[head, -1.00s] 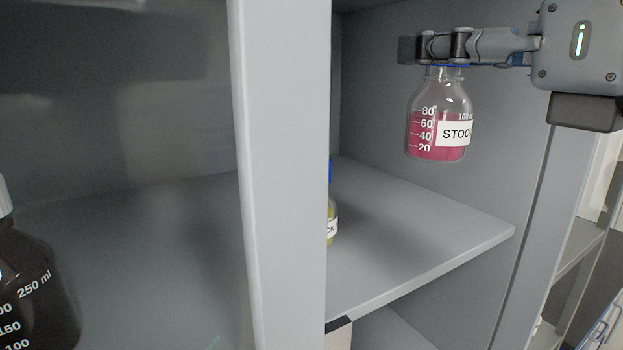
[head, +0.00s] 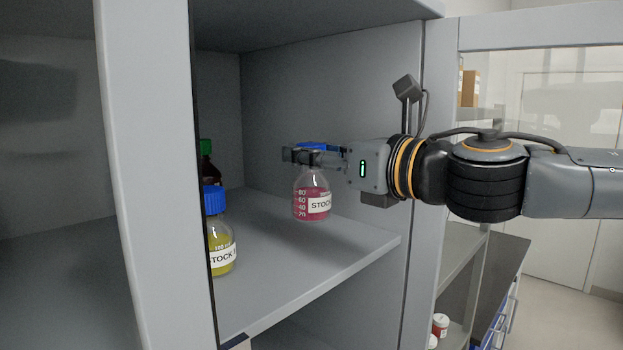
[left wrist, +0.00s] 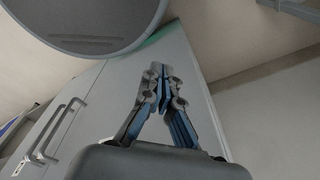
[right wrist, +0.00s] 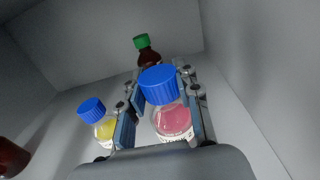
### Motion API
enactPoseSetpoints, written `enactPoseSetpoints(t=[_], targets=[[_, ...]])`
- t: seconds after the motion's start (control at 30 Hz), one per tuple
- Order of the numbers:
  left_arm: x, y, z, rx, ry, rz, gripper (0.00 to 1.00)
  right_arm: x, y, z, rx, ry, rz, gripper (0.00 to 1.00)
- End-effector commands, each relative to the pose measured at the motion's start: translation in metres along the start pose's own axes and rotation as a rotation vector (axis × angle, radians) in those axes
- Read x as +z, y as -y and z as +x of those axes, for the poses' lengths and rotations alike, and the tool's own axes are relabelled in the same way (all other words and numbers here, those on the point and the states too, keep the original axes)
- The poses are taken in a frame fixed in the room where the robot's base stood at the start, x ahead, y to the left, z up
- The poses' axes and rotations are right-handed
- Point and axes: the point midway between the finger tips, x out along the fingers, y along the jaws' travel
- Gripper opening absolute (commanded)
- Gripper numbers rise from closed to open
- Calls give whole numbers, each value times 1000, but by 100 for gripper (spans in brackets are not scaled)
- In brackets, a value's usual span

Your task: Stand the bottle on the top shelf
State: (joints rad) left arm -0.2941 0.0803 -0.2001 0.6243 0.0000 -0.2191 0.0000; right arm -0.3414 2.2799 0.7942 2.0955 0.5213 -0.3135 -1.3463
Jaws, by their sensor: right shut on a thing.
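A clear bottle with pink liquid, a white STOCK label and a blue cap (head: 311,198) hangs upright in my right gripper (head: 312,158). The gripper is shut on it at the neck, just under the cap. The bottle is inside the cabinet, over the shelf board (head: 330,262); I cannot tell whether its base touches the board. In the right wrist view the pink bottle (right wrist: 172,118) sits between the blue-padded fingers. My left gripper (left wrist: 160,72) shows only in the left wrist view, with its fingertips together and nothing visible between them.
A yellow STOCK bottle with a blue cap (head: 219,240) stands on the shelf to the left. A dark brown bottle with a green cap (head: 208,165) stands farther back. The cabinet's upright post (head: 160,200) bounds the left side. Free board lies at the front right.

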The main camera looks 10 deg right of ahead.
Motion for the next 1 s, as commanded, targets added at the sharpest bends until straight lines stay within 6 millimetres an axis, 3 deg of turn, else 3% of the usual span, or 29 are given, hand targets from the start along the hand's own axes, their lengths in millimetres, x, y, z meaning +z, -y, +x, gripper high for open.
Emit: enactPoseSetpoints(t=[0.17, 0.43, 0.67, 0.93, 0.97, 1.0], targets=[[21, -3, -2, 4, 33, 0, 0, -6, 5, 4, -2, 1, 0, 0], [12, -2, -1, 2, 19, 0, 0, -36, 7, 6, -2, 0, 3, 0], [0, 0, -1, 0, -1, 0, 0, -40, 6, 6, -2, 3, -2, 0], [2, -1, 5, 1, 2, 0, 0, -44, 6, 6, -2, 3, -3, 0], [3, -1, 3, 1, 4, 0, 0, -43, 6, 6, -2, 2, -2, 38], [4, -1, 3, 1, 5, 0, 0, -43, 6, 6, -2, 1, -2, 46]])
